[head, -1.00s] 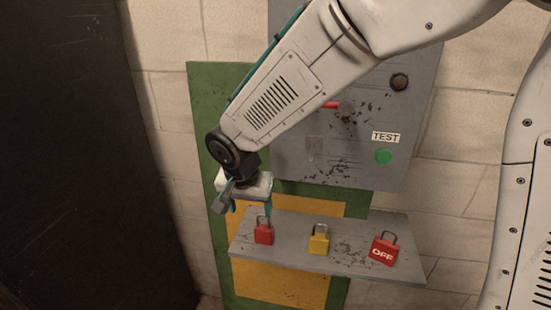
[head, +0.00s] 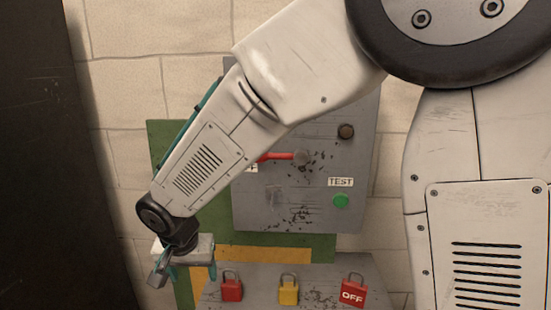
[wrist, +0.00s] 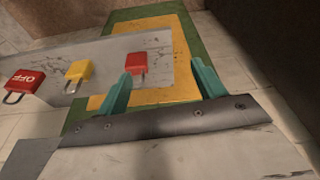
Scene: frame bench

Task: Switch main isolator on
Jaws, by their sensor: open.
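My arm hides part of the panel and most of a white label (head: 252,168) below the handle's left end; only a letter like F shows. My gripper (head: 183,277) is open and empty, below and left of the panel, left of the red padlock (head: 232,289). In the wrist view its teal fingers (wrist: 163,88) stand apart, with the plain red padlock (wrist: 136,64) seen beyond, near the left finger. No contact shows.
A grey shelf (head: 262,294) below the panel holds the red padlock, a yellow padlock (head: 288,291) and a red OFF padlock (head: 352,290). A green button (head: 341,201) sits under a TEST label. A dark upright surface (head: 40,180) stands at left.

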